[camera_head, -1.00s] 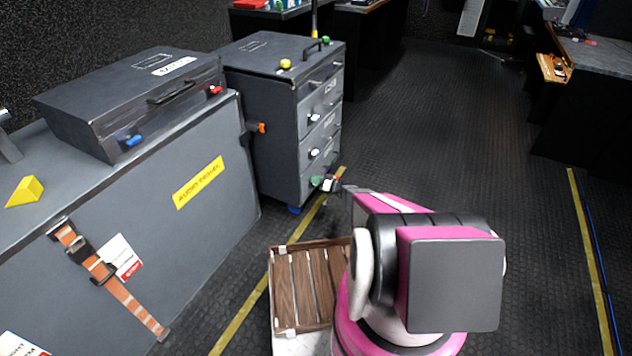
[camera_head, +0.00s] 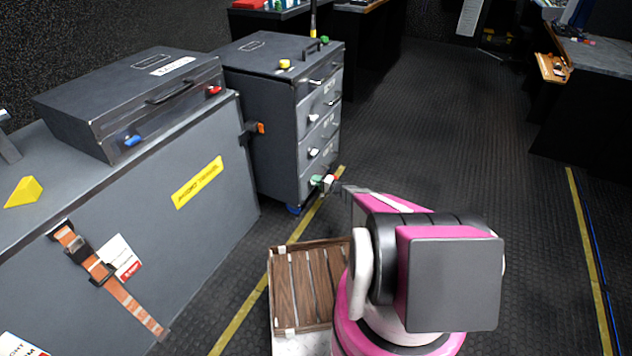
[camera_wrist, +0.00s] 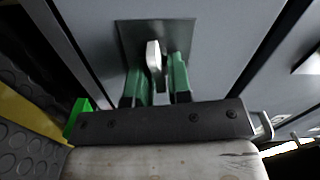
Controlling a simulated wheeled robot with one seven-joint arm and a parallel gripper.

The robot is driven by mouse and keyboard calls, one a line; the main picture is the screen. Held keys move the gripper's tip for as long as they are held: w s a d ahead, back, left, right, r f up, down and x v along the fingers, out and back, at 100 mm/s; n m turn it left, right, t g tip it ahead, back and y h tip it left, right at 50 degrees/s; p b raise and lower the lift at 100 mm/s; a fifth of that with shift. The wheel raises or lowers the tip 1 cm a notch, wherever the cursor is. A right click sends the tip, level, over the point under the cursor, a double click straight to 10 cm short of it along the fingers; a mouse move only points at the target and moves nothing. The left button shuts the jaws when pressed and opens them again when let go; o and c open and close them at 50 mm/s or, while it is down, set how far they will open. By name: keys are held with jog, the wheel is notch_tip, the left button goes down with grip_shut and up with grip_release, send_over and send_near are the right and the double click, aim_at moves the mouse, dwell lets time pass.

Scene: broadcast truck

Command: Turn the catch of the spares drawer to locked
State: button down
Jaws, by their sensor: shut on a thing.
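The grey drawer cabinet (camera_head: 268,130) stands left of centre in the head view, with several drawers on its front. In the wrist view a pale metal catch (camera_wrist: 153,54) sticks out from a dark square plate (camera_wrist: 126,38) on a grey drawer front. My gripper (camera_wrist: 157,78) has its green fingers on either side of the catch and is shut on it. In the head view my gripper (camera_head: 323,182) is low at the cabinet's front, by the bottom drawer. My arm hides part of the floor there. The drawer labels are too small to read.
A wooden slatted crate (camera_head: 303,284) stands on the floor beside my base. A grey flight case (camera_head: 135,100) lies on the long grey cabinet (camera_head: 225,225) at left. The dark floor (camera_head: 450,120) right of the drawers is clear. A workbench (camera_head: 590,110) stands far right.

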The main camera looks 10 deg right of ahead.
jog(key=shift+f+m, duration=0.15)
jog(key=shift+m, duration=0.65)
jog(key=c, duration=1.2)
grip_release()
jog(key=shift+c, duration=0.2)
jog(key=v, duration=1)
jog(key=shift+s+d, duration=0.2)
jog(key=shift+d, duration=0.15)
